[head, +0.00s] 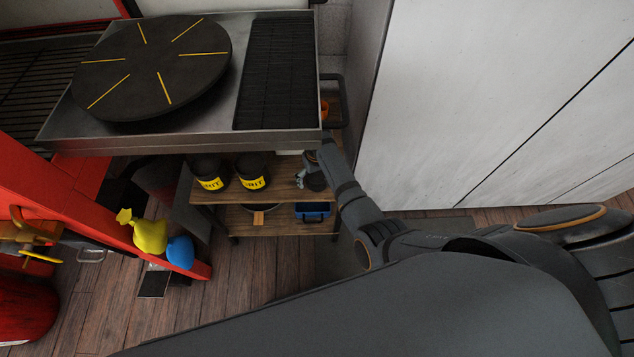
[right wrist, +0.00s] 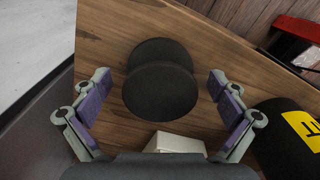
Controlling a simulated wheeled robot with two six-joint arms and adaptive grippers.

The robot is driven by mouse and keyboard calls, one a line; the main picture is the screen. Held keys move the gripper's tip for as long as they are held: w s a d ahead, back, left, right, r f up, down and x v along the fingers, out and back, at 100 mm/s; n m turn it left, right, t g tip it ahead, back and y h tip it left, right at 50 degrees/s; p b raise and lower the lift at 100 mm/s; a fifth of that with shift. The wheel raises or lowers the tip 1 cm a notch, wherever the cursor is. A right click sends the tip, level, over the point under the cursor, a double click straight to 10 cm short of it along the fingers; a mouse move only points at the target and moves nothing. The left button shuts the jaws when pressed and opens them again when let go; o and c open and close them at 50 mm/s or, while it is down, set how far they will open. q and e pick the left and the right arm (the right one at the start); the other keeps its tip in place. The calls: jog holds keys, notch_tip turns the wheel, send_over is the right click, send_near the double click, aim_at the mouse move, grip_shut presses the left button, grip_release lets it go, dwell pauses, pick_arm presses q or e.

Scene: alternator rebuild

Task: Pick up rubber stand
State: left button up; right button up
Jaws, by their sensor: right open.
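The rubber stand (right wrist: 160,85) is a black, round, spool-shaped piece standing on a wooden shelf (right wrist: 105,30). My right gripper (right wrist: 159,88) is open, with its purple-padded fingers on either side of the stand. A gap shows between the stand and each finger. In the head view, the right arm reaches down to the cart's upper shelf, and the right gripper (head: 303,179) is small there beside the dark stand (head: 316,182). My left gripper is not in view.
Black bins with yellow labels (head: 253,179) stand left of the stand; one shows in the right wrist view (right wrist: 285,140). A white box (right wrist: 175,145) lies close to the gripper. A metal bench (head: 190,140) with a round turntable overhangs the shelf. A blue box (head: 312,212) sits below.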

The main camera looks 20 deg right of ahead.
jog(key=shift+s, duration=0.1)
jog(key=c, duration=1.7)
jog(key=shift+c, duration=0.3)
